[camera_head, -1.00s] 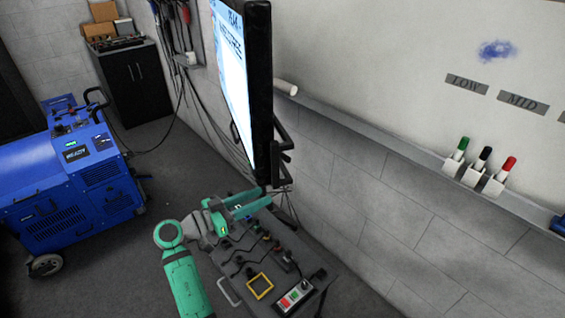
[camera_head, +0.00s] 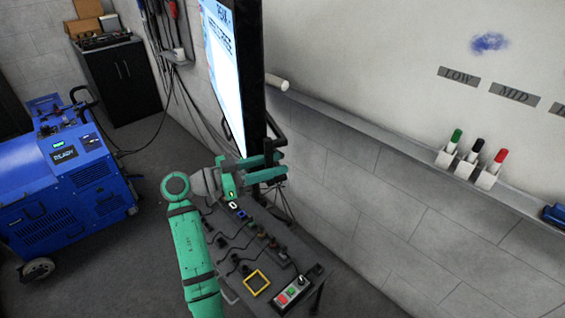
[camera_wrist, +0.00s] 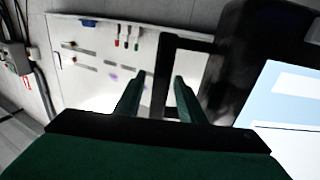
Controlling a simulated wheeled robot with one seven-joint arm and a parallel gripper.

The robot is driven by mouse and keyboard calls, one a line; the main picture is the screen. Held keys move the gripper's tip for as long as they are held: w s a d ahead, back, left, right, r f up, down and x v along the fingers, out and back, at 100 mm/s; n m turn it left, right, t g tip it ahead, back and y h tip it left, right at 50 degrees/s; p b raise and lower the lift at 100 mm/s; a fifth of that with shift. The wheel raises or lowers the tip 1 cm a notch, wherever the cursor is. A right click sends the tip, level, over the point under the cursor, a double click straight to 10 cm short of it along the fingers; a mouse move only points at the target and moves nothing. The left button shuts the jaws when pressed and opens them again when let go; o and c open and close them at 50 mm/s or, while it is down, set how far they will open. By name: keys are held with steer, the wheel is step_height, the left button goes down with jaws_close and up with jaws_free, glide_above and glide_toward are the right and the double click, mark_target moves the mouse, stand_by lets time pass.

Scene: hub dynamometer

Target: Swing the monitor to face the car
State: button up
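The monitor (camera_head: 252,85) stands near the wall, seen almost edge-on, its lit blue-white screen (camera_head: 222,65) facing left. A black handle frame (camera_head: 277,135) sticks out from its lower right. My gripper (camera_head: 280,167) is at the monitor's lower edge, by the handle. In the wrist view, the upright bar of the handle (camera_wrist: 161,75) shows between the two green fingers of my gripper (camera_wrist: 158,92), which are apart. I cannot tell whether either finger touches the bar. The monitor's screen (camera_wrist: 285,95) fills the right of that view. No car shows.
A bench (camera_head: 262,250) with controls and cables stands below my gripper. A blue machine (camera_head: 70,185) is on the floor at left, with a black cabinet (camera_head: 122,85) behind. A whiteboard (camera_head: 400,60) with a marker ledge (camera_head: 400,150) lines the right wall.

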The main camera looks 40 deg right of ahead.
steer(key=shift+x, duration=1.5)
